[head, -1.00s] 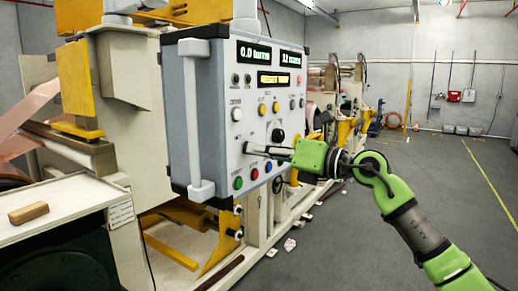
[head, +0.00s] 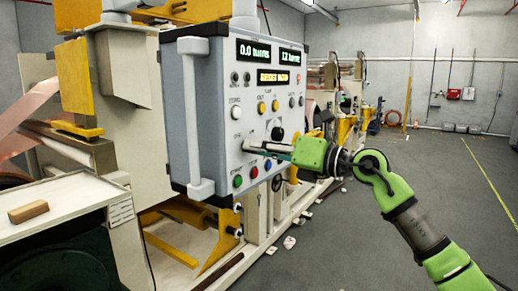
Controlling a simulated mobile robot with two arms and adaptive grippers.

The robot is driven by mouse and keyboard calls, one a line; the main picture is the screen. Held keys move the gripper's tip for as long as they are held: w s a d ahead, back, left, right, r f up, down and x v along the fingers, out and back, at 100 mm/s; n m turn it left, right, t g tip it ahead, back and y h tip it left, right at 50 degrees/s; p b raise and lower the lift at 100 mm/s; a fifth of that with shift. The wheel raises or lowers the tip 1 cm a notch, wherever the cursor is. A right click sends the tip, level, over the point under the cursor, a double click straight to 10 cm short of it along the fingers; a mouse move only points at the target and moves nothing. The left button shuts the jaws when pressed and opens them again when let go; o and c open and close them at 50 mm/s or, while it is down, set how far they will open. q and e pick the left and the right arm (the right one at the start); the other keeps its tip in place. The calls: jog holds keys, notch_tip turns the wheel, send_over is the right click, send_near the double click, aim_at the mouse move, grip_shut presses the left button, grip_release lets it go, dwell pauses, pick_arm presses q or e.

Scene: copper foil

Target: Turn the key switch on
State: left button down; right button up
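The grey control panel (head: 222,160) fills the centre of the head view, with its button face turned to the right. My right gripper (head: 250,146) comes in from the right, and its dark fingers reach the lower left of the panel face. Its tips are at or very close to the face, where they cover a small control. I cannot make out the key switch or a key there; the fingers hide that spot. Whether the fingers are closed on it is too small to tell. A black rotary knob (head: 277,134) sits just above the fingers. My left gripper is out of view.
A light vertical handle (head: 197,120) stands on the panel's left edge. A wooden block (head: 28,212) lies on the white surface at left. Grey floor is open at right.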

jog(key=v, duration=1.2)
jog(key=shift+w+f, duration=0.1)
